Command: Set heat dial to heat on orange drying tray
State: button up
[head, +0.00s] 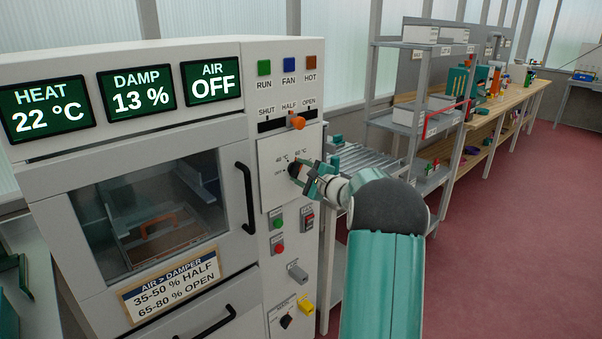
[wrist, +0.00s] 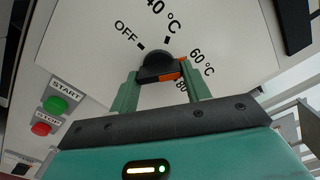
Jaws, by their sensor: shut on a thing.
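The heat dial (wrist: 158,64) is a black knob with an orange part on the white panel, marked OFF, 40 °C, 60 °C and 80. Its orange part lies on the lower right side, towards the 60 and 80 marks; the exact setting is hard to tell. My gripper (wrist: 162,79) is shut on the dial, one green finger on each side. In the head view my gripper (head: 302,174) reaches the dial (head: 293,169) from the right. A tray with an orange handle (head: 158,226) sits behind the closed cabinet window.
The displays read HEAT 22 °C (head: 47,109), DAMP 13 % (head: 136,90) and AIR OFF (head: 212,83). An orange damper lever (head: 297,122) stands above the dial near HALF. START (wrist: 55,105) and a red button (wrist: 41,129) lie beside it. Shelves (head: 420,110) stand behind my arm.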

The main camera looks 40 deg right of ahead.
jog(key=o, duration=1)
jog(key=shift+c, duration=0.2)
jog(key=s, duration=1.4)
jog(key=shift+d, duration=0.2)
